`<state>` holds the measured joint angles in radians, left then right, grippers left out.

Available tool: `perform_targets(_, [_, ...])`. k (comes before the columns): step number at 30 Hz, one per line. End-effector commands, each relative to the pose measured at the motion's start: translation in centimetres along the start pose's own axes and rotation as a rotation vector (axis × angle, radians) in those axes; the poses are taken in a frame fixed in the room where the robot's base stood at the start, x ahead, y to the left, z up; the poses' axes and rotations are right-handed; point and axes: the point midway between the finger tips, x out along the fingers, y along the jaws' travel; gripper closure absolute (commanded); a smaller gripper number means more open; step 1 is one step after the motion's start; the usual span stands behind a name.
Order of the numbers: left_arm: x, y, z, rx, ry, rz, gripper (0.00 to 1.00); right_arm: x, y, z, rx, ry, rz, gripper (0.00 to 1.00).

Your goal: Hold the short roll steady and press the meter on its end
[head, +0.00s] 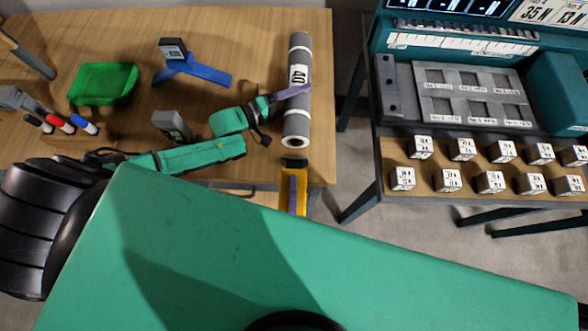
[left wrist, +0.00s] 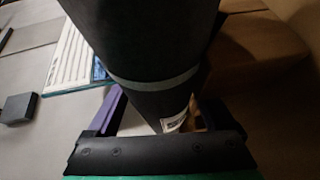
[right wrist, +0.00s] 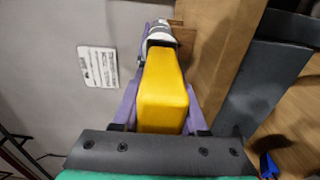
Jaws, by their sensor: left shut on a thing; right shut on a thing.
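The grey roll (head: 299,50), with a white "40" label and a pale end ring, lies along the right edge of the wooden table. My left gripper (head: 293,91) is shut around its middle; the dark roll (left wrist: 140,40) fills the space between the purple fingers (left wrist: 150,118) in the left wrist view. My right gripper (right wrist: 161,108) is shut on the yellow meter (right wrist: 163,85). In the head view, the meter (head: 287,195) is just below the roll's near end, its dark tip facing it with a small gap. The right wrist view shows the roll's pale end (right wrist: 160,35) beyond the meter; contact there is unclear.
On the table (head: 240,30) are a green tray (head: 103,98), a blue stand (head: 205,72) with a grey device, another grey device (head: 172,126) and several markers (head: 60,123). A second bench with several cubes (head: 448,181) stands right, across a floor gap. My green arm link hides the foreground.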

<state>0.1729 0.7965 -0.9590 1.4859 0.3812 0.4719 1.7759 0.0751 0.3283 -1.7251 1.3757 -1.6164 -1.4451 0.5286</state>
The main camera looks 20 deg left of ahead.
Motion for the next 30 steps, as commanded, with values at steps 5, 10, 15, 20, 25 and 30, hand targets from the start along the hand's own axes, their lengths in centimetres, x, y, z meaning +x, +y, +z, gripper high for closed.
perform_targets(5, [-0.1, -0.2, 0.0, -0.002, 0.0, -0.004, 0.87, -1.7, 0.0, 0.0, 0.0, 0.0, 0.0, 1.0])
perform_targets(10, [-0.1, -0.2, 0.0, -0.002, 0.0, -0.004, 0.87, -2.1, 0.1, 0.0, 0.0, 0.0, 0.002, 1.0])
perform_targets(15, [-0.1, -0.2, 0.0, -0.002, 0.0, -0.004, 0.0, -2.1, 0.1, -0.1, 0.0, 0.0, 0.002, 1.0])
perform_targets(20, [-0.1, -0.1, 0.0, -0.001, 0.001, -0.004, 0.0, -2.1, 0.1, -0.1, 0.001, 0.0, 0.002, 1.0])
perform_targets(25, [-0.6, -0.2, 0.0, -0.002, 0.001, -0.004, 0.0, -2.1, 0.1, -0.1, 0.001, 0.0, 0.002, 1.0])
perform_targets(30, [-4.2, -0.3, 0.0, -0.001, 0.0, -0.009, 0.0, -2.1, 0.1, -0.1, 0.001, 0.0, 0.002, 1.0])
